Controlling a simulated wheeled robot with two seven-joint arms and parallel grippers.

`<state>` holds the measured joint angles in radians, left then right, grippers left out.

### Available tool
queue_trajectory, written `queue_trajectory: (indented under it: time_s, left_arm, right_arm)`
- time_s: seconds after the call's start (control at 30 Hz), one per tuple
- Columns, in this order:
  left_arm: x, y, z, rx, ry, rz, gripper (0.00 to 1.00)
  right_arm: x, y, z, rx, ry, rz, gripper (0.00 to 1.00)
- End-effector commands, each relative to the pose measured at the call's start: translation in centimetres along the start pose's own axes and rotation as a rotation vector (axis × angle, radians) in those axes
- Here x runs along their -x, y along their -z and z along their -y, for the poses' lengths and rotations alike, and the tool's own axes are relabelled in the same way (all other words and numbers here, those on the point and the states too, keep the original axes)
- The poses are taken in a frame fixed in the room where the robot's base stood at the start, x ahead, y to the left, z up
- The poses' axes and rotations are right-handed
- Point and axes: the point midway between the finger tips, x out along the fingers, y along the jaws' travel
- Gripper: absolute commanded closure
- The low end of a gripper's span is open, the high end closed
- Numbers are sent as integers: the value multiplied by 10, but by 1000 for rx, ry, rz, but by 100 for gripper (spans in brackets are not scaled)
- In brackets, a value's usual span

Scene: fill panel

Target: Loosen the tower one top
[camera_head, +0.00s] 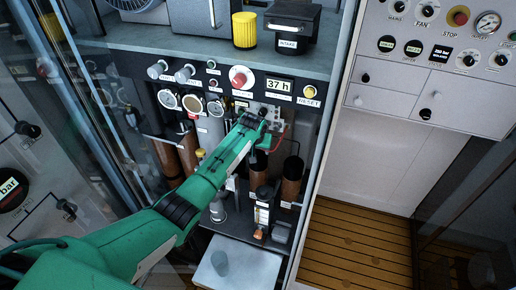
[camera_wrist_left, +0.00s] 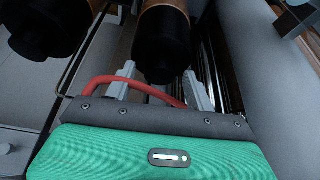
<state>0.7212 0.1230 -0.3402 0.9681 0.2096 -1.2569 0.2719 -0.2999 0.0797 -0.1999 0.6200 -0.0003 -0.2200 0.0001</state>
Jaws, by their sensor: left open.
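My left gripper (camera_head: 270,127) reaches into the cabinet below the 37 h display, and its fingers are small and partly hidden there. In the left wrist view its two grey fingers (camera_wrist_left: 160,88) stand apart, one on each side of a black cylinder end (camera_wrist_left: 166,58). This end belongs to a brown tower. I cannot tell whether the fingers touch it. A second dark tower end (camera_wrist_left: 45,30) is at the upper left. In the head view, brown towers (camera_head: 291,180) stand below the gripper. I cannot tell which is tower one. My right gripper is out of view.
A red hose (camera_wrist_left: 130,82) curves close by the fingers. A control panel (camera_head: 285,88) with knobs and gauges is just above. A yellow container (camera_head: 244,30) and a black intake box (camera_head: 291,26) stand on the shelf. Glass (camera_head: 90,110) is at left.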

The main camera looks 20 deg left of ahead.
Motion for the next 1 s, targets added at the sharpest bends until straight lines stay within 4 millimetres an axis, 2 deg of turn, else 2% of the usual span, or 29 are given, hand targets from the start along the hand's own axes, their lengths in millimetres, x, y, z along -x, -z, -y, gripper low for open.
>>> queue_trajectory:
  time_s: [0.3, 0.53, 0.77, 1.0]
  left_arm:
    - [-2, 0, 0, 0, 0, -1, 46]
    - [-2, 0, 0, 0, 0, -1, 91]
    - [-2, 0, 0, 12, 5, 0, 91]
    - [-1, 0, -2, 97, 39, 1, 91]
  right_arm:
    - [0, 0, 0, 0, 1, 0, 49]
    - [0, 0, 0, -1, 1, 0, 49]
    - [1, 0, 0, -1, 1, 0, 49]
    - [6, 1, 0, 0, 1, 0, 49]
